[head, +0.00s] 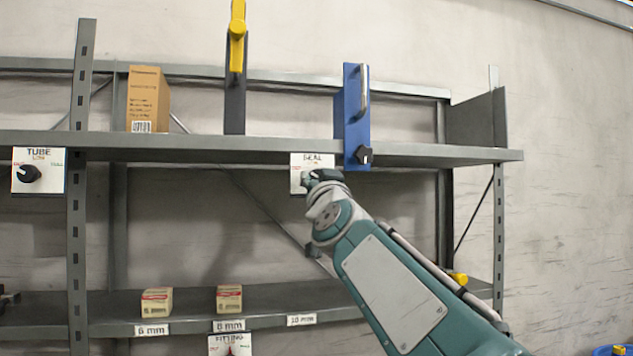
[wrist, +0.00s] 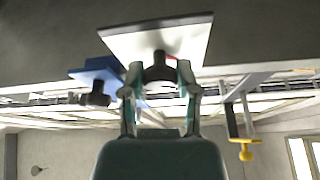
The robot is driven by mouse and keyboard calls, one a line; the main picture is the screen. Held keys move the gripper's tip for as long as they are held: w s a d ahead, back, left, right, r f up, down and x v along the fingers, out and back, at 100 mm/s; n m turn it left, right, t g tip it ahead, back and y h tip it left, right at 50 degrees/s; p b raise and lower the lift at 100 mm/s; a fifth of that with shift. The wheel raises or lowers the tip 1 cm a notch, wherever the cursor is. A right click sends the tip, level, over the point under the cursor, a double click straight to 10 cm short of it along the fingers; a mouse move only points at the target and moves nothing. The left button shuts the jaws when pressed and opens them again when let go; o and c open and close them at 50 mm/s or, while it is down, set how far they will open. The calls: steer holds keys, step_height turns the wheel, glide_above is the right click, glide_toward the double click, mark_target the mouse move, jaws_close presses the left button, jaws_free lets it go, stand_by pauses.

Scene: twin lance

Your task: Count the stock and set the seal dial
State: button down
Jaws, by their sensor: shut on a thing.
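The seal dial's white plate (head: 299,187), marked SEAL, hangs from the upper shelf's front edge in the head view. The plate also shows in the wrist view (wrist: 130,42). My gripper (wrist: 160,78) is shut on the dark dial knob (wrist: 158,72), one finger on each side. In the head view my wrist hides most of the knob, and I cannot read its setting. On the lower shelf (head: 255,309), one small box (head: 156,301) stands behind the 6 mm label and one (head: 229,299) behind the 8 mm label. No box shows behind the 10 mm label (head: 301,320).
The tube dial (head: 29,173) hangs at left. A cardboard box (head: 148,99) stands on the upper shelf (head: 220,142). A yellow-handled dark panel (head: 235,105) and a blue panel (head: 355,120) with a black knob rise there. The blue panel is close beside my wrist. My arm hides the lower shelf's right part.

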steer(key=shift+a+m+h, duration=0.1)
steer(key=shift+m+h, duration=0.7)
steer(key=shift+m, duration=1)
steer(key=m+h, duration=0.2)
steer(key=m, duration=0.2)
steer(key=shift+a, duration=0.1)
steer(key=m+g+h, duration=0.1)
steer(key=m, duration=0.2)
steer(key=m+h, duration=0.1)
steer(key=m, duration=0.3)
steer(key=shift+m+g+h, duration=0.3)
steer(key=shift+g+h, duration=0.1)
steer(key=shift+c, duration=1.7)
jaws_free()
steer(key=shift+s, duration=0.1)
